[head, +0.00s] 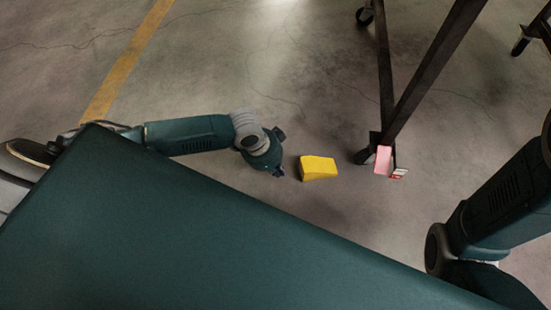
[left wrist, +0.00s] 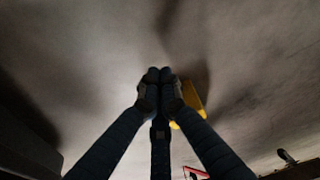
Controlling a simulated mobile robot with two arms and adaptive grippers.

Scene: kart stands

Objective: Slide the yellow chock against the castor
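The yellow chock (head: 318,168) lies on the concrete floor, just right of my left gripper (head: 278,172) in the head view. A gap of floor shows between them there. In the left wrist view the fingertips (left wrist: 160,76) are together with nothing seen between them, and the chock (left wrist: 195,98) shows partly hidden behind the right-hand finger. The dark castor (head: 362,156) is at the foot of the stand leg, right of the chock and apart from it. My right arm shows at the right edge, but its gripper is not visible.
The dark metal stand (head: 432,65) rises above the castor. A pink block or plate (head: 383,159) and a small red and white label (head: 399,173) are at its foot. Another castor (head: 364,16) is farther back. Floor between chock and castor looks clear.

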